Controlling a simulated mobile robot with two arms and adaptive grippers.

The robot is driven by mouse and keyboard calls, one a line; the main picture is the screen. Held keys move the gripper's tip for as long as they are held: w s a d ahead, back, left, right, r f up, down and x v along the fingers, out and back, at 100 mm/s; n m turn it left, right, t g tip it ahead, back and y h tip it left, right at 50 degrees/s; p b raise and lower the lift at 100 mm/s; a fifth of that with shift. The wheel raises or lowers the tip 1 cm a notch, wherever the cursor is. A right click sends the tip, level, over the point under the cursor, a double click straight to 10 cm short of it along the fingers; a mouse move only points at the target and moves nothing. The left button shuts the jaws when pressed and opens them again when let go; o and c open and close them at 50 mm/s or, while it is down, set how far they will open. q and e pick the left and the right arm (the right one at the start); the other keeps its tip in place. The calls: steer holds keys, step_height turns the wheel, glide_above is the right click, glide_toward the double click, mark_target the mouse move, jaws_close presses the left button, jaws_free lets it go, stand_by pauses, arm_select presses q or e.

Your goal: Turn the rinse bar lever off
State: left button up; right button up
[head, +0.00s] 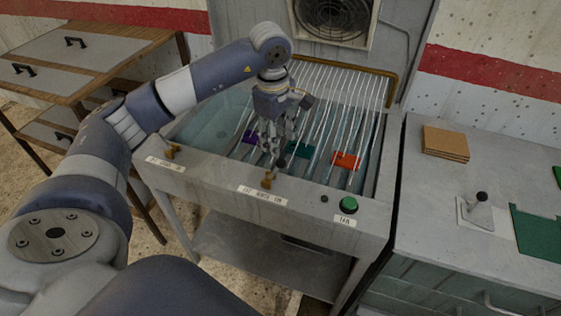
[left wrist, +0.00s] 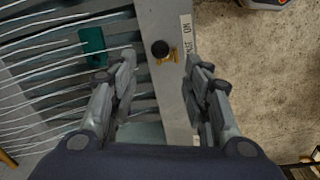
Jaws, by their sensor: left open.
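Two small brass levers stand on the front ledge of the grey rinse sink (head: 376,214). One brass lever (head: 172,151) is at the left end, and another brass lever (head: 267,182) is near the middle. Each has a white label below it, too small to read surely. My left gripper (head: 276,158) is open and empty, pointing down over the rods just behind the middle lever. In the left wrist view, a brass lever (left wrist: 173,56) beside a dark round knob (left wrist: 160,49) shows between the open fingers, apart from both. My right gripper is out of view.
A green button (head: 348,205) is on the ledge, right of the middle lever. A counter at right holds a brown stack (head: 446,143) and a green sheet (head: 537,232).

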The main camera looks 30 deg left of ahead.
mark_target(280, 160)
arm_select(q)
steer(key=f, duration=0.3)
steer(key=f+p, duration=0.1)
steer(key=f, duration=0.1)
steer(key=f+p, duration=0.1)
steer(key=f, duration=0.2)
steer(key=shift+w+d+f, duration=0.1)
steer(key=shift+w+f, duration=0.2)
steer(key=shift+w, duration=0.05)
steer(key=shift+w+f+p, duration=0.1)
steer(key=shift+f+p, duration=0.25)
steer(key=shift+f, duration=0.4)
